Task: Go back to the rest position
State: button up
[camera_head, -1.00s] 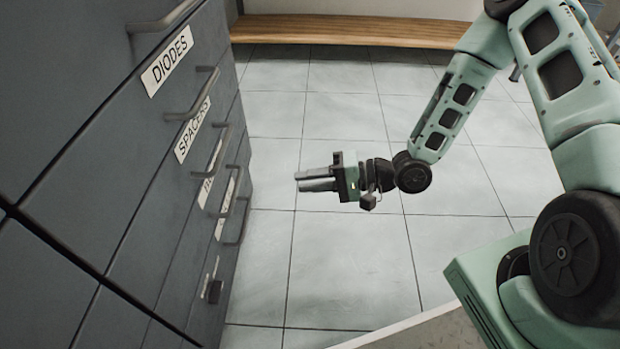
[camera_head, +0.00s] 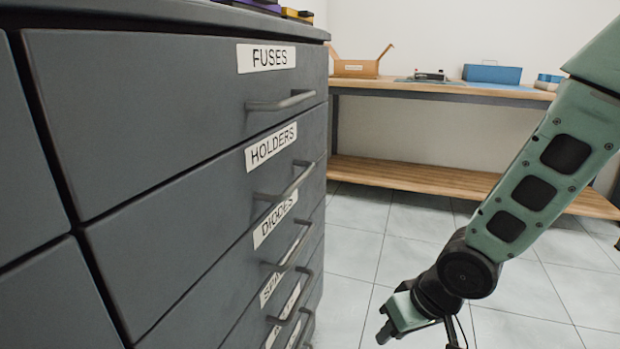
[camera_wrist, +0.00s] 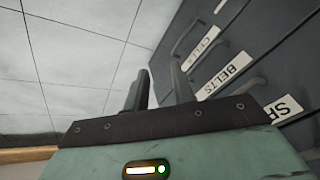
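My gripper (camera_head: 384,332) hangs low at the bottom of the head view, to the right of the drawer cabinet and pointing down-left. In the wrist view my gripper's two fingers (camera_wrist: 158,88) stand apart with a narrow empty gap between them. They hold nothing. The arm comes down from the upper right, bent at the joint above the gripper. The fingertips are clear of the drawer handles in the head view.
A grey drawer cabinet (camera_head: 150,110) fills the left, its visible drawers shut, with protruding handles (camera_head: 281,102). A wooden workbench (camera_head: 440,90) with an open cardboard box (camera_head: 356,68) and a blue box (camera_head: 492,74) stands behind. The tiled floor (camera_head: 345,300) between is clear.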

jog(key=s+r+n+g+h+p, duration=0.2)
jog(key=s+r+n+g+h, duration=0.15)
jog(key=s+r, duration=1.2)
notch_tip(320, 180, up, 36)
jog(key=s+p, duration=0.1)
jog(key=p, duration=3.7)
jog(key=shift+a+t, duration=0.2)
jog(key=shift+t, duration=0.25)
jog(key=shift+r+y, duration=0.1)
jog(key=shift+y, duration=0.15)
